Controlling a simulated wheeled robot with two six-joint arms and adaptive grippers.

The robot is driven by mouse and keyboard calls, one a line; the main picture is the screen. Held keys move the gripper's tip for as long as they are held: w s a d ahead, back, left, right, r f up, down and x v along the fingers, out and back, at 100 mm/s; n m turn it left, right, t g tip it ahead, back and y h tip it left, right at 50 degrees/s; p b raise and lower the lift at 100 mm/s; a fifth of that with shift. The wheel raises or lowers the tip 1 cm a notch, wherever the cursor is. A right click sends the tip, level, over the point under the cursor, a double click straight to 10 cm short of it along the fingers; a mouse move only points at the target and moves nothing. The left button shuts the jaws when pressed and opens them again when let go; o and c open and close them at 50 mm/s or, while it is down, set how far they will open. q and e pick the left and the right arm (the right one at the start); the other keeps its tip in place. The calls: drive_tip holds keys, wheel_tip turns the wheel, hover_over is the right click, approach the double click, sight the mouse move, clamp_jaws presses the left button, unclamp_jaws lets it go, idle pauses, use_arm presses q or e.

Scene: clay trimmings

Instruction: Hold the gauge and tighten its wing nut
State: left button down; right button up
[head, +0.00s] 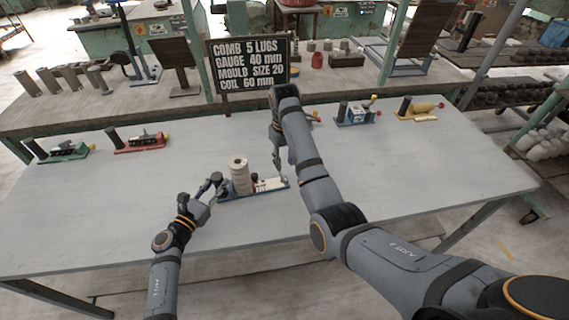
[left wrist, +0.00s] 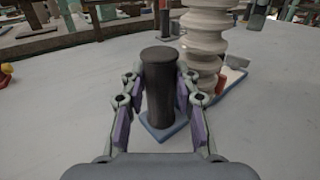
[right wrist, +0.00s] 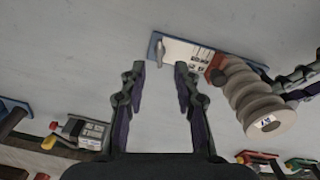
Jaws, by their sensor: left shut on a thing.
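The gauge is a blue base (head: 228,196) with a white marked plate (right wrist: 186,54), near the table's middle. A beige ribbed stack (head: 239,176) stands on it, also seen in the left wrist view (left wrist: 205,45). My left gripper (head: 213,187) is shut on the gauge's dark upright post (left wrist: 160,90), a purple pad on each side. A small grey piece, apparently the wing nut (right wrist: 160,52), shows at the base's other end.
Similar devices stand along the table's back: green (head: 65,152), red (head: 140,143), blue (head: 357,117) and yellow (head: 418,112). The table's front (head: 100,225) is clear.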

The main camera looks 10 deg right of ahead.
use_arm(q)
drive_tip(key=c, duration=0.9)
unclamp_jaws()
drive_tip(key=shift+c, duration=0.2)
